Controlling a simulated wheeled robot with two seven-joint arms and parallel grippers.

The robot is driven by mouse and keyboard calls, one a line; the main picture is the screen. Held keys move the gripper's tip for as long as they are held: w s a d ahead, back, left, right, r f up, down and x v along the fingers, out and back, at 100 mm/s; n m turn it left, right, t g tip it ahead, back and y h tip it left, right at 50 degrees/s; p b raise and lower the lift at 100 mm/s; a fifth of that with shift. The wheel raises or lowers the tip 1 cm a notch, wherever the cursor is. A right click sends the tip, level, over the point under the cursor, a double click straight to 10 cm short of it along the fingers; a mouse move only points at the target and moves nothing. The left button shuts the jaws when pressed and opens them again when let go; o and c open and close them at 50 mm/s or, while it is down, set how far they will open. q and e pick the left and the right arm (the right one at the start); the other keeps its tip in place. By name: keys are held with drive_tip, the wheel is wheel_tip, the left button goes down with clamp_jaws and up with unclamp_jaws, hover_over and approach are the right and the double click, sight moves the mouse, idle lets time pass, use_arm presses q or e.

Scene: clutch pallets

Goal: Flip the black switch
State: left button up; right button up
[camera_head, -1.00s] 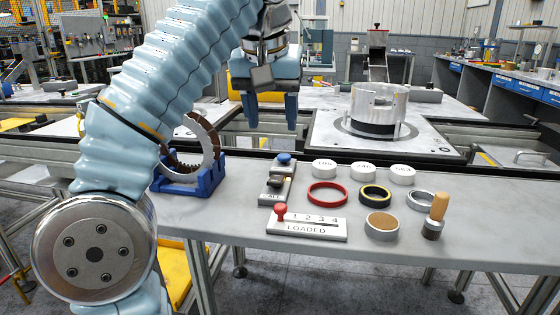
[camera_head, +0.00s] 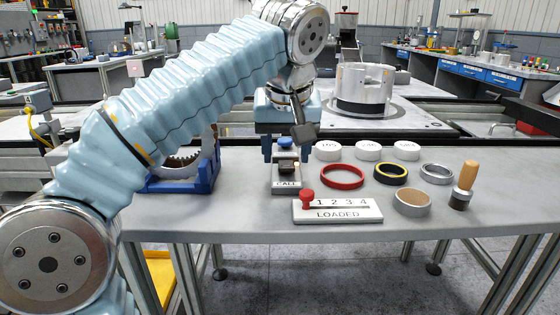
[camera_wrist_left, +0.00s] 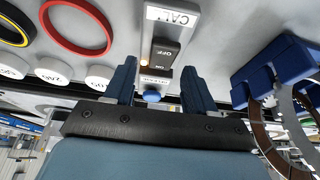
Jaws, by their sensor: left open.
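The black switch (camera_head: 287,168) sits on a small grey box (camera_head: 286,187) labelled CALL, near the table's back edge. In the left wrist view the black switch (camera_wrist_left: 165,53) shows the word OFF, and a small orange light glows beside it. A blue button (camera_head: 286,143) is on the far side of the switch. Contact cannot be told.
A blue stand (camera_head: 180,184) with a toothed ring is close on the left. The table's front strip is clear.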

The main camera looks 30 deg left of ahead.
use_arm(q)
drive_tip(key=shift+w+a+f, duration=0.1)
drive_tip(key=shift+w+f, duration=0.05)
drive_tip(key=shift+f, duration=0.35)
drive_tip(key=shift+r, duration=0.1)
